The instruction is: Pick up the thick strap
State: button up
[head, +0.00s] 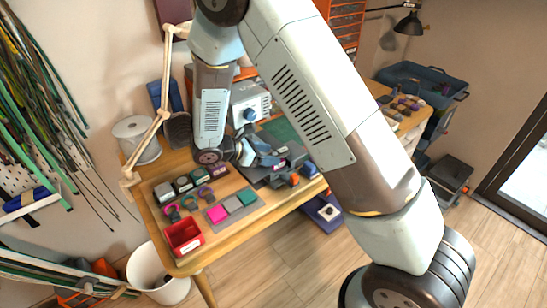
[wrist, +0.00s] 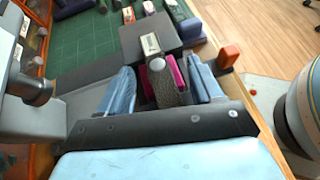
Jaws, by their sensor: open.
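My gripper (wrist: 163,84) is open in the wrist view, with one light blue finger on each side of a dark grey textured strap (wrist: 170,94). The strap has a pale round stud near its far end, and a magenta strip (wrist: 178,72) lies along its right side. I cannot tell for certain whether this dark strap is the thick strap. Gaps show between the strap and the fingers. A dark block with a pale label (wrist: 150,44) lies just beyond. In the head view my gripper (head: 262,152) is low over the dark tray on the workbench; the strap there is hidden or too small to tell.
A green mat (wrist: 88,45) lies beyond the gripper. An orange block (wrist: 229,55) stands close to the right finger. On the workbench's left are a red bin (head: 184,236) and a grey tray (head: 255,213) with coloured blocks. A lamp arm (head: 152,130) rises behind.

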jog(key=shift+x, duration=0.85)
jog(key=shift+c, duration=0.5)
jog(key=c, duration=1.1)
jog(key=shift+r, duration=0.15)
